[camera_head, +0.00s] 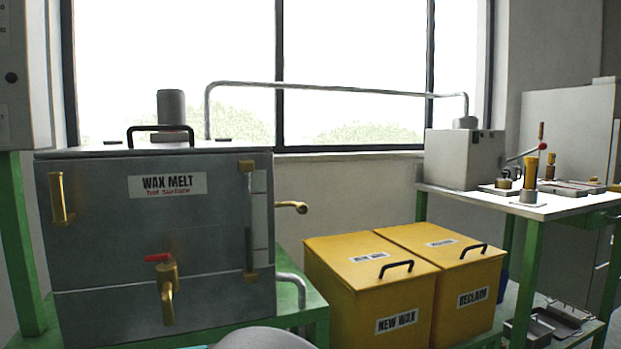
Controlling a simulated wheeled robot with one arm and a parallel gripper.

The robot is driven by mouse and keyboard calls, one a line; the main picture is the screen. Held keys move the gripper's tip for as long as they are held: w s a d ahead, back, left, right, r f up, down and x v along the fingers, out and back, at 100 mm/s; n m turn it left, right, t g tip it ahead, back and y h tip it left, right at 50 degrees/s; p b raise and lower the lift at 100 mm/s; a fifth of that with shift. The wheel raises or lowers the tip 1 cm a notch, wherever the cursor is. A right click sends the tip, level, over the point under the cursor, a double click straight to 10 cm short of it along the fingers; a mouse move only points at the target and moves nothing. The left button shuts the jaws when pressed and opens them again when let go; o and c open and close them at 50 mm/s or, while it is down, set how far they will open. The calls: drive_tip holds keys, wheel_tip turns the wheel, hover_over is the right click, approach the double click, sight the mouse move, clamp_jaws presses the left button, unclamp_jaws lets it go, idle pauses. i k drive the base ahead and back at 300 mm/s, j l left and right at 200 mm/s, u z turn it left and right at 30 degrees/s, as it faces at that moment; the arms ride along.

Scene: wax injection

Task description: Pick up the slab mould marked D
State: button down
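No letter D can be read on anything in view, so I cannot tell which thing is the slab mould marked D. Flat grey metal pieces (572,188) lie on the white-topped bench (510,205) at the right, too small to identify. Open grey metal trays (555,325) sit on the lower shelf beneath that bench. My gripper is not in view. A smooth grey rounded shape at the bottom edge may be part of my own body.
A grey wax melt tank (100,230), labelled hot surface, stands on a green stand at the left, its tap (166,290) facing me. Yellow new wax (340,295) and reclaim (475,280) bins stand mid-right. A pipe (340,90) crosses before the window to a grey machine (463,158).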

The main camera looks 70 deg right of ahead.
sight(599, 189)
drive_tip(key=z, duration=3.85)
drive_tip(key=i+l+z, duration=0.2)
drive_tip(key=i, duration=0.2)
drive_tip(key=i+z, duration=0.15)
drive_tip(key=i, duration=0.2)
drive_tip(key=i+l, duration=0.15)
drive_tip(key=i, duration=0.85)
drive_tip(key=i+l, duration=0.2)
drive_tip(key=i, duration=0.75)
drive_tip(key=z, duration=0.05)
